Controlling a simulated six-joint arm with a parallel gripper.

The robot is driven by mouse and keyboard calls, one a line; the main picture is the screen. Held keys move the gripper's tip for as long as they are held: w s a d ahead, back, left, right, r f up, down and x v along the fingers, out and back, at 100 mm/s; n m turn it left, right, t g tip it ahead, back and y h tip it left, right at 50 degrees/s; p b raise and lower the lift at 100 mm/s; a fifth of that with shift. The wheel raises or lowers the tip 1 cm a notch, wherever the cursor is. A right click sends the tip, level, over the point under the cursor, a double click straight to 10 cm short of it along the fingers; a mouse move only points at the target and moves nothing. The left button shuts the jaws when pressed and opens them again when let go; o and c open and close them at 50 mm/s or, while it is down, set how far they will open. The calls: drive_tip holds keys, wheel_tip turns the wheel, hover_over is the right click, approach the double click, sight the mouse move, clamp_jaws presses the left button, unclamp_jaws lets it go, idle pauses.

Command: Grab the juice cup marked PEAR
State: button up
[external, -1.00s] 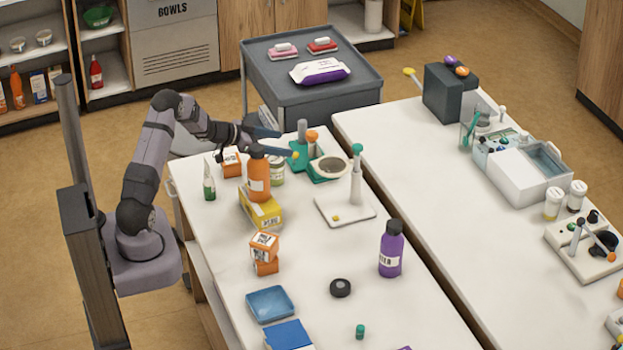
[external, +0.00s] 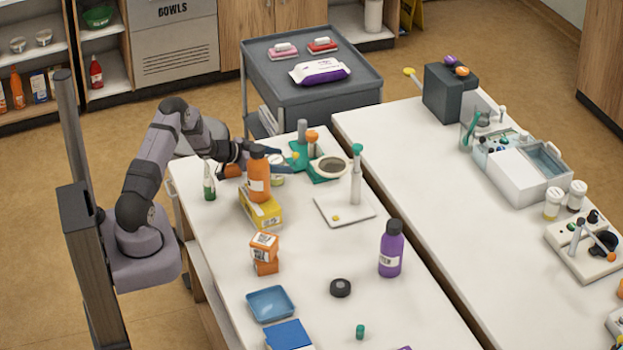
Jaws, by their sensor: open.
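No label reading PEAR can be made out in this view, so I cannot tell which item is the pear juice cup. A small round cup with a pale label (external: 277,181) stands behind the orange bottle, partly hidden by my gripper. My gripper (external: 285,162) is low over the back left of the table, its dark blue fingers open, close to that cup. Whether they are around it or above it I cannot tell. Another orange item (external: 232,171) is mostly hidden under my wrist.
The orange bottle (external: 259,178) by a yellow box (external: 261,212) stands just in front of my gripper. A green stand (external: 326,168) is close to its right. Stacked orange boxes (external: 265,254) and a purple bottle (external: 391,250) stand nearer. The table's middle is mostly clear.

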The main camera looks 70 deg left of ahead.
drive_tip(key=shift+p+x, duration=0.5)
drive_tip(key=shift+x, duration=0.4)
drive_tip(key=shift+w+f, duration=0.4)
drive_tip(key=shift+w, duration=0.15)
drive_tip(key=c, duration=1.3)
drive_tip(key=shift+o, duration=0.2)
drive_tip(key=shift+r, duration=0.15)
wheel_tip(320, 180, up, 10)
drive_tip(key=b, duration=0.1)
drive_tip(key=shift+b, duration=0.3)
